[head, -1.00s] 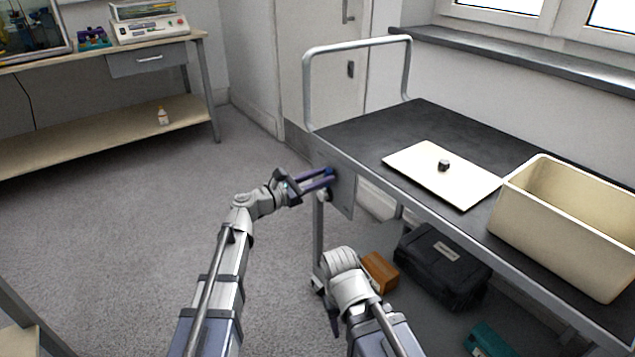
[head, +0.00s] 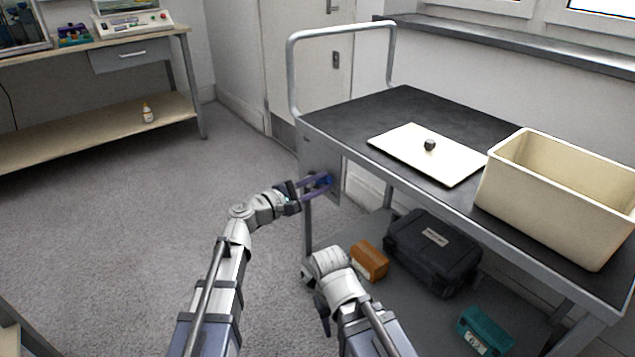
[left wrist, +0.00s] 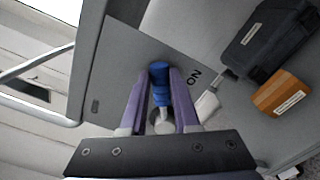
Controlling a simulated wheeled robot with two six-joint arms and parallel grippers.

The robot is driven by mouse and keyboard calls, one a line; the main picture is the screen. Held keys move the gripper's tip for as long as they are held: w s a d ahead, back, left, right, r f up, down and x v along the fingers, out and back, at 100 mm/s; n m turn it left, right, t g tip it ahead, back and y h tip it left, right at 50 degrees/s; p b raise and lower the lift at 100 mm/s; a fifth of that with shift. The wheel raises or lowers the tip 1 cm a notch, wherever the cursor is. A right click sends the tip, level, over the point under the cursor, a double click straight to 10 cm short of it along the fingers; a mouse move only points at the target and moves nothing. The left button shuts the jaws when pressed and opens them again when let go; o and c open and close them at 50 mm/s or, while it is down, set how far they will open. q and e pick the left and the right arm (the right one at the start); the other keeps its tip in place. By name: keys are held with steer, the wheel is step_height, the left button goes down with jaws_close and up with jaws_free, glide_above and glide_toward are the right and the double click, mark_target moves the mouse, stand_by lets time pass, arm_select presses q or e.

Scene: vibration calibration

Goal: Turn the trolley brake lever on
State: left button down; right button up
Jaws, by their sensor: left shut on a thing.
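The trolley (head: 335,120) stands to the right with a grey plate (left wrist: 122,75) on its end. On that plate is the brake lever, with a blue grip (left wrist: 160,76) and a light round pivot (left wrist: 164,126). The word ON is printed to the right of the lever in the left wrist view. My left gripper (head: 325,186) is at the plate, its two purple fingers closed on either side of the blue grip. It also shows in the left wrist view (left wrist: 160,72). My right forearm is low in front of the trolley; its finger state is not clear.
On the trolley top are a cream board (head: 400,151) with a small dark knob (head: 430,145) and a beige bin (head: 550,205). The lower shelf holds a black case (head: 432,250), an orange box (head: 369,261) and a teal box (head: 484,332). The floor at left is clear.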

arm_select(q)
steer(key=shift+s+d+f+m, duration=0.1)
steer(key=shift+s+f+m, duration=0.05)
steer(key=shift+f+m, duration=0.15)
stand_by(0.4)
steer(key=c, duration=0.6)
jaws_free()
steer(key=shift+c, duration=0.2)
steer(key=v, duration=0.8)
steer(key=shift+d, duration=0.1)
